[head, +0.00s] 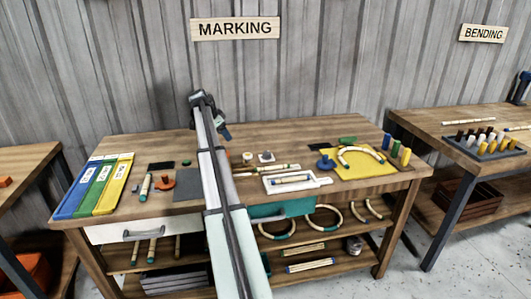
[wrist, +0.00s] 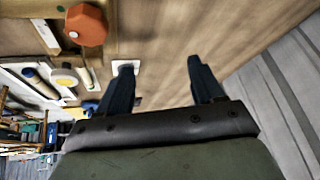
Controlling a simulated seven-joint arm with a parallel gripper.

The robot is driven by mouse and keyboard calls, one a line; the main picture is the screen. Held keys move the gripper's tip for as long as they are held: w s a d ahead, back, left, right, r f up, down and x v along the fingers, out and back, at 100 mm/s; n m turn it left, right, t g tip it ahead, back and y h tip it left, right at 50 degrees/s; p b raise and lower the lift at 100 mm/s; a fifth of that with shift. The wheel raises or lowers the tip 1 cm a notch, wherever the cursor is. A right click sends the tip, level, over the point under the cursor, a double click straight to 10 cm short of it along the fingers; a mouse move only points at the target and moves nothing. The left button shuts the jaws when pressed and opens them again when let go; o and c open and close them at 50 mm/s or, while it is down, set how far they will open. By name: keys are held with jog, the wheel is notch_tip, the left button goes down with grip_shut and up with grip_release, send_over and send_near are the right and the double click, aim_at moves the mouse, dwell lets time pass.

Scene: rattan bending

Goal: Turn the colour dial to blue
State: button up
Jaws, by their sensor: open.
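My gripper (wrist: 160,66) is open and empty in the wrist view, its two dark fingers spread above the wooden table top. In the head view my gripper (head: 226,133) hangs over the back of the marking table. A small white square plate (head: 266,157) with a dark round piece on it, which looks like the colour dial, sits right of my gripper in the head view. A white plate (wrist: 125,66) shows behind the left fingertip in the wrist view, partly hidden; I cannot tell if it is the same one. No clear colour setting can be read.
A white tray (head: 320,183) holds a rattan piece. A yellow mat (head: 370,170) carries a curved piece. Blue, green and yellow strips (head: 98,185) lie at the left end.

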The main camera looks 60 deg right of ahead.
jog(key=m+g+y, duration=0.1)
jog(key=y, duration=0.1)
send_near(266, 152)
jog(key=v, duration=0.5)
jog(key=x, duration=1.4)
jog(key=shift+s+a, duration=0.1)
jog(key=shift+s, duration=0.05)
jog(key=shift+c, duration=0.4)
